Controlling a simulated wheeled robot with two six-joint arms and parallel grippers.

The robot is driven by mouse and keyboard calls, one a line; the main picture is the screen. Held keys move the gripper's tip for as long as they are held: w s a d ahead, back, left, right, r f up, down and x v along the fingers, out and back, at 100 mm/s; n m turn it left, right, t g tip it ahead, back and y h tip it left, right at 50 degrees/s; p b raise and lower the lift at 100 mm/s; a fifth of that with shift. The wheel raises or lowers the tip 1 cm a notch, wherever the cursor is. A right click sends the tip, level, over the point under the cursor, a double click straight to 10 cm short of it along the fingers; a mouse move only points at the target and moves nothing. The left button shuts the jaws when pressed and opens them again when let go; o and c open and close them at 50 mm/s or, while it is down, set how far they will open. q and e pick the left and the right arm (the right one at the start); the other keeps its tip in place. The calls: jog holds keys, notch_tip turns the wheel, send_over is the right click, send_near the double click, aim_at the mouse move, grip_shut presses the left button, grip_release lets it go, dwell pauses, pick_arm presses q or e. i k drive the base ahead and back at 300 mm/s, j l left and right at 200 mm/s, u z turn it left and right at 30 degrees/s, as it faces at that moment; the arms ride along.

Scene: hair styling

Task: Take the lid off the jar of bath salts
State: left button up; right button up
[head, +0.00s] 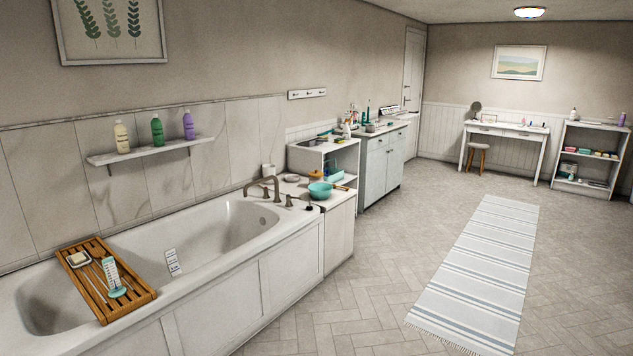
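I cannot make out a jar of bath salts for certain. A small whitish container (268,170) stands by the wall on the ledge at the tap end of the bathtub; it is too small to tell whether it is the jar or has a lid. Neither of my grippers is in view.
The white bathtub (225,272) fills the lower left, with a wooden caddy (128,301) across it. Bottles stand on a wall shelf (150,150). A sink cabinet (381,168) stands beyond. The floor around the striped rug (485,265) is clear.

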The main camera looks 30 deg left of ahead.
aim_at(315, 173)
jog(key=i+u, duration=0.35)
jog(key=i, duration=3)
jog(key=j, duration=0.1)
